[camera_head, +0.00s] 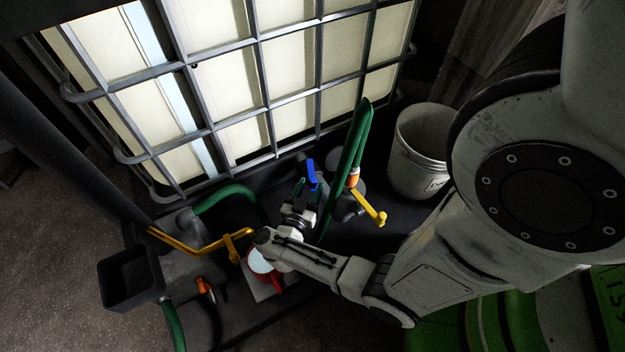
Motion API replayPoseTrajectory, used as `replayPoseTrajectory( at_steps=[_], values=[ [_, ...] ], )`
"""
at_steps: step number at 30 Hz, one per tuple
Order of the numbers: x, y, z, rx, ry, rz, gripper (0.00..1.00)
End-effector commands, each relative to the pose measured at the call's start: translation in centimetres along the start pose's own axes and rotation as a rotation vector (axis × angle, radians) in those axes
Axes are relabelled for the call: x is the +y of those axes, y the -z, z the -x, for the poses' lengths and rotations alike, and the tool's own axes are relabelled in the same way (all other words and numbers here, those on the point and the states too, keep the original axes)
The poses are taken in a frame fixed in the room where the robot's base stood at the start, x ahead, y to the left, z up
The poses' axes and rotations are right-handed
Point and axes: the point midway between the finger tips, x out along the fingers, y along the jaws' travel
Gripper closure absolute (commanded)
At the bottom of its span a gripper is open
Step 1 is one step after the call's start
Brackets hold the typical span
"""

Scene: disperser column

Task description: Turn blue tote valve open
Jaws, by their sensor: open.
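The blue tote valve handle (313,175) stands near the foot of the large caged tote (222,88), in the middle of the view. A yellow valve handle (369,208) sits to its right, by an orange fitting (352,181). My gripper (300,190) is just left of and below the blue handle in the picture. Its jaws are open and small in view. I cannot tell whether a finger touches the handle. The valve body below the handle is mostly hidden by my gripper and a green hose.
A green hose (349,155) rises right of the blue handle. A white bucket (420,150) stands further right. A yellow pipe lever (200,245), a red-rimmed container (262,268) and a black box (130,278) are at lower left. Dark floor (50,240) is clear at far left.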

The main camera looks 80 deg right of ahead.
Motion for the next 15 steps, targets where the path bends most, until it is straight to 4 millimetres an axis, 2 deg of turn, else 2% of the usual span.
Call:
replayPoseTrajectory(
  at_steps=[6, 15],
  values=[
    [0.0, -0.1, -2.5, 0.0, 0.0, -0.001, 0.52],
    [0.0, 0.0, -3.2, 0.0, 0.001, 0.0, 0.52]
  ],
)
